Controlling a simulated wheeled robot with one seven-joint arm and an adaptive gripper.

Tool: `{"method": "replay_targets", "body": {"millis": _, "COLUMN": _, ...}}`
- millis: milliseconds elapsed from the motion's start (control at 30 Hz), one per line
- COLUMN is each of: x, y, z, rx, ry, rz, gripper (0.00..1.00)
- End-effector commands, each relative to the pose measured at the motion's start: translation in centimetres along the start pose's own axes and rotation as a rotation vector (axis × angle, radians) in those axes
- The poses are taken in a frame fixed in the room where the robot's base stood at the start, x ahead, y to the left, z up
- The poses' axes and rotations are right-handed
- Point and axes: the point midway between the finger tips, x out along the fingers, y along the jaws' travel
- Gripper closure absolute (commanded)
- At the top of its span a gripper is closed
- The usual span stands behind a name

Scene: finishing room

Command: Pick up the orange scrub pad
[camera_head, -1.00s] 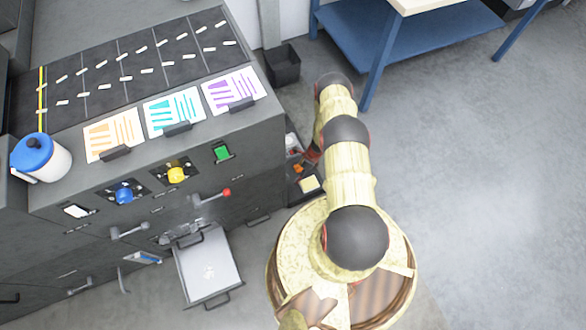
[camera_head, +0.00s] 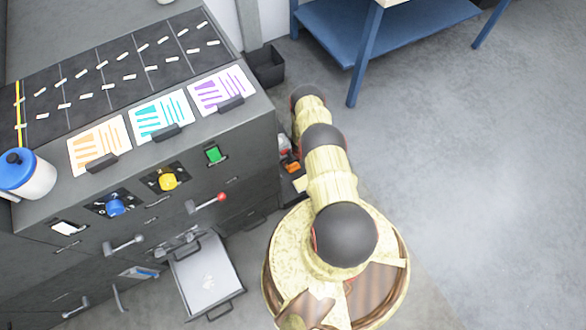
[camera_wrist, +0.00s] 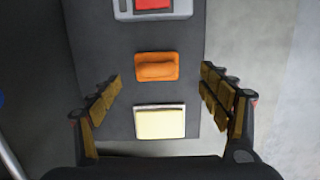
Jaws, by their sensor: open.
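The orange scrub pad (camera_wrist: 156,67) lies on a dark grey surface in the wrist view, near the centre, between and a little beyond my open fingers. It has a raised rounded grip on a flat rectangular base. In the head view a small part of the orange pad (camera_head: 292,166) shows beside my arm. My gripper (camera_wrist: 160,92) is open and empty, one finger on each side of the picture. In the head view my gripper is hidden behind my arm.
A pale yellow block (camera_wrist: 160,123) sits just nearer than the pad, and a grey item with a red top (camera_wrist: 153,6) just beyond it. A dark bin (camera_head: 266,66) and a blue-framed table (camera_head: 385,30) stand behind. An open drawer (camera_head: 207,277) juts from the cabinet. Floor at right is clear.

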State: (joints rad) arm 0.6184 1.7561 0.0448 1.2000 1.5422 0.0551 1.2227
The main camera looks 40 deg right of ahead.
Motion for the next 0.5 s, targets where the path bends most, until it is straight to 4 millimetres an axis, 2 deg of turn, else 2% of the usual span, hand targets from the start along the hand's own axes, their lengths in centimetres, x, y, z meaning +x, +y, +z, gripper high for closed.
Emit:
{"method": "replay_targets", "body": {"millis": 300, "x": 3.3, "y": 0.6, "z": 0.0, "rx": -0.001, "ry": 0.0, "rz": 0.001, "gripper": 0.22}}
{"method": "replay_targets", "body": {"millis": 500, "x": 4.8, "y": 0.6, "z": 0.1, "rx": -0.002, "ry": 0.0, "rz": 0.0, "gripper": 0.22}}
